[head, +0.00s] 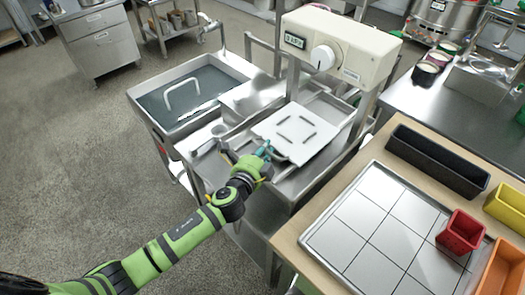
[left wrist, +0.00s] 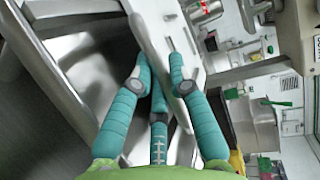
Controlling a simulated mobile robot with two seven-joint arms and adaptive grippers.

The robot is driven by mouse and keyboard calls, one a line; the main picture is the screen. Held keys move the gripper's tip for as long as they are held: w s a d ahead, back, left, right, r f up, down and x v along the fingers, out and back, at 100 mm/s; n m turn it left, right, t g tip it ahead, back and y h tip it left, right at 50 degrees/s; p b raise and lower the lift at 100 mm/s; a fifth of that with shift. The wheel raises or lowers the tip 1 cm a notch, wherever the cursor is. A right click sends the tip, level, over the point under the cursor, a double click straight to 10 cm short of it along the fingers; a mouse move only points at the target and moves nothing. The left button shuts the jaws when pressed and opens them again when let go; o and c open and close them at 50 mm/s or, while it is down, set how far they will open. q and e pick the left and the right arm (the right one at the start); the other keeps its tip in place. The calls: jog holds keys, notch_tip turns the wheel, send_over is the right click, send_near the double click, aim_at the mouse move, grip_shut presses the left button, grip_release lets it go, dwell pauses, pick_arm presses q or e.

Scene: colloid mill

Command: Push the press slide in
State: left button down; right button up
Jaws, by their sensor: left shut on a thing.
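The press slide (head: 297,133) is a flat white plate with dark slots, lying on the metal bed under the beige press head (head: 338,45) and sticking out toward me. My left gripper (head: 266,151), with teal fingers, is at the slide's near left edge. In the left wrist view the fingers (left wrist: 158,80) are closed around the edge of the pale slide (left wrist: 150,30). The exact contact is partly hidden by the fingers. My right gripper is not in view.
A metal basin (head: 190,92) with a lid-like handle stands to the left of the press. To the right is a wooden-edged table with a tiled tray (head: 385,225), a black bin (head: 437,160), a red bin (head: 460,232) and other bins. Grey floor (head: 75,150) is open at left.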

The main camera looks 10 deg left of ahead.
aim_at(295, 132)
pick_arm(q)
jog(key=w+d+b, duration=0.1)
jog(key=w+d, duration=0.1)
jog(key=w, duration=0.1)
jog(key=w+d+b, duration=0.2)
jog(key=w+d, duration=0.1)
jog(key=w, duration=0.1)
jog(key=w+d+b, duration=0.2)
jog(key=w, duration=0.2)
jog(key=shift+d+f, duration=0.15)
jog(key=shift+f, duration=0.05)
jog(key=shift+w+d+r, duration=0.1)
jog(key=shift+w+r, duration=0.05)
jog(key=shift+r, duration=0.25)
jog(key=c, duration=1.4)
grip_release()
jog(key=shift+w, duration=0.1)
jog(key=shift+s, duration=0.65)
jog(key=v, duration=1)
jog(key=shift+s+r, duration=0.15)
jog(key=shift+s, duration=0.2)
